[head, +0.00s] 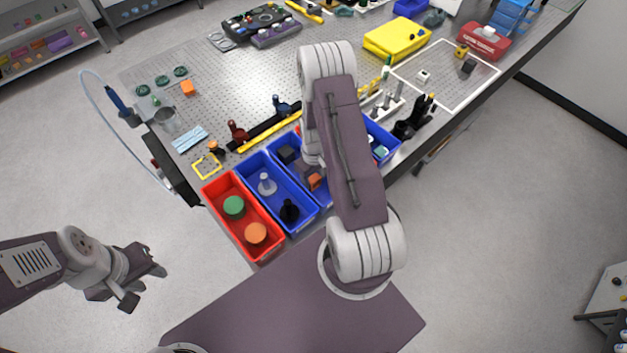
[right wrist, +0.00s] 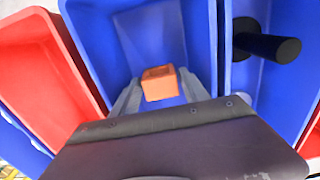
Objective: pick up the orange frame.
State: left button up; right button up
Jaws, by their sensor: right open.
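The orange frame (head: 315,181) lies in a blue bin near the table's front edge. In the right wrist view it is a small open-topped orange piece (right wrist: 160,83) on the blue floor. My right gripper (right wrist: 158,92) is open, its two grey fingers pointing into that bin, one on each side of the orange frame. I cannot tell whether they touch it. In the head view my right arm hides most of this gripper. My left gripper (head: 147,285) is open and empty, over the floor left of the bins.
The bin walls (right wrist: 208,45) stand close on both sides of my right gripper. A neighbouring blue bin holds a black peg (right wrist: 270,46); a red bin (right wrist: 35,65) is on the other side. Another red bin (head: 222,185) holds green and orange round pieces.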

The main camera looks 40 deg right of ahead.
aim_at(313, 178)
grip_shut()
jog(key=shift+r, duration=0.15)
notch_tip(313, 178, up, 10)
jog(key=shift+f+b, duration=0.1)
jog(key=shift+b, duration=0.8)
